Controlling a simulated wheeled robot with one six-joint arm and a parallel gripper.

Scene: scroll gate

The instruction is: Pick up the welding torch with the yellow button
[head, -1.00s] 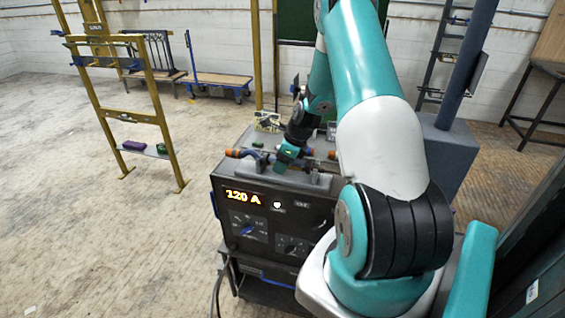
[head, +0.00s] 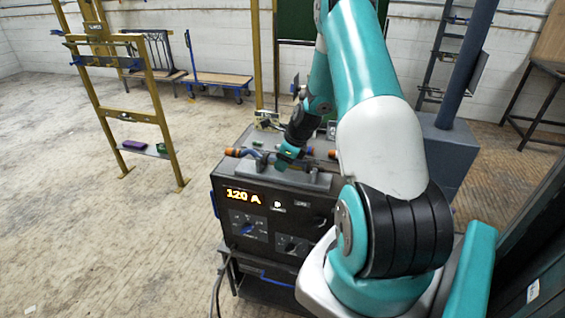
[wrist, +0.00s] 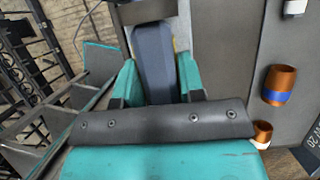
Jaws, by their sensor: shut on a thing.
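In the wrist view, my gripper (wrist: 158,72) has its two teal fingers closed on the sides of a blue-grey torch handle (wrist: 153,48). A small yellow spot shows at the handle's right edge, too small to tell if it is a button. In the head view, my gripper (head: 288,161) is low over the top of the welding machine (head: 262,222), and my wrist hides much of what it holds. A blue-grey torch with an orange tip (head: 232,152) lies on the machine to the left of my gripper. Another orange tip (head: 332,154) shows to the right.
Two orange parts, one with a blue band (wrist: 279,85), are at the right in the wrist view. A yellow frame (head: 165,130) stands at the left with a purple block (head: 134,145) on its low shelf. A blue post (head: 468,65) stands behind right.

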